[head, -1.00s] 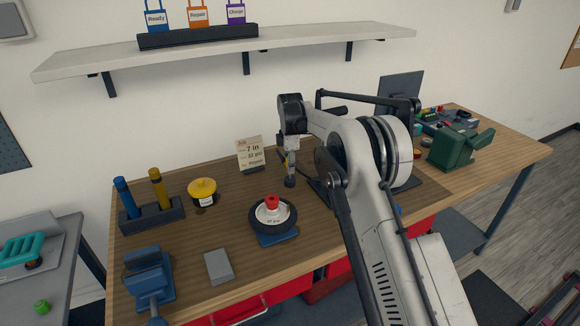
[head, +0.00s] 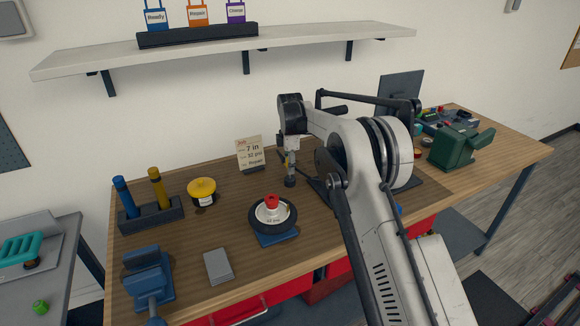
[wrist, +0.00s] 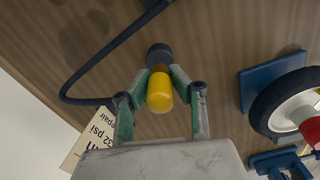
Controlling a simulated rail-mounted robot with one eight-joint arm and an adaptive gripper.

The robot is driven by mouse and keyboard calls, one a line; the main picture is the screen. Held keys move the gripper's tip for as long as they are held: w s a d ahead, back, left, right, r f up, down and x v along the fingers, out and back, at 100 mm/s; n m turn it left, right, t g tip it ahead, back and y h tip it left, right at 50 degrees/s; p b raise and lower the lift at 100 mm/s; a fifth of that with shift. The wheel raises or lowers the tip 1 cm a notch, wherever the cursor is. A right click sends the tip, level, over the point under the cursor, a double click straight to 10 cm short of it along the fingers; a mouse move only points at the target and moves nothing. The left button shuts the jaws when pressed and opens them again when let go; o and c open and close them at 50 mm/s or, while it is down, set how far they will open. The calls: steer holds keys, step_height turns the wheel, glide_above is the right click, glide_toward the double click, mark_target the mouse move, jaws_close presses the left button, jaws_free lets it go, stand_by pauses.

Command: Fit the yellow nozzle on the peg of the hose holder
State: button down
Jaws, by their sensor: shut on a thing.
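My gripper (wrist: 160,90) is shut on the yellow nozzle (wrist: 159,92), its green-tipped fingers on either side of it. A dark round piece (wrist: 159,56) lies at the nozzle's far end. I cannot tell whether it belongs to the nozzle or is the holder's peg. In the head view my gripper (head: 291,168) hangs low over the bench, with the dark piece below it. A black hose (wrist: 84,69) curves to the left of the gripper in the wrist view. The hose holder is not clearly seen, and my arm covers part of the bench.
A wheel (head: 272,215) with a red cap sits on a blue stand, front-left of the gripper. A job card (head: 250,152) stands close behind to the left. A yellow-topped tub (head: 202,188) and a tool rack (head: 152,215) are farther left. A green machine (head: 457,148) stands right.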

steer(key=shift+f+b, duration=0.65)
steer(key=shift+f, duration=0.45)
steer(key=c, duration=1.5)
jaws_free()
steer(key=shift+o, duration=0.2)
step_height(320, 180, up, 8)
steer(key=shift+f, duration=0.25)
steer(key=shift+a, duration=0.1)
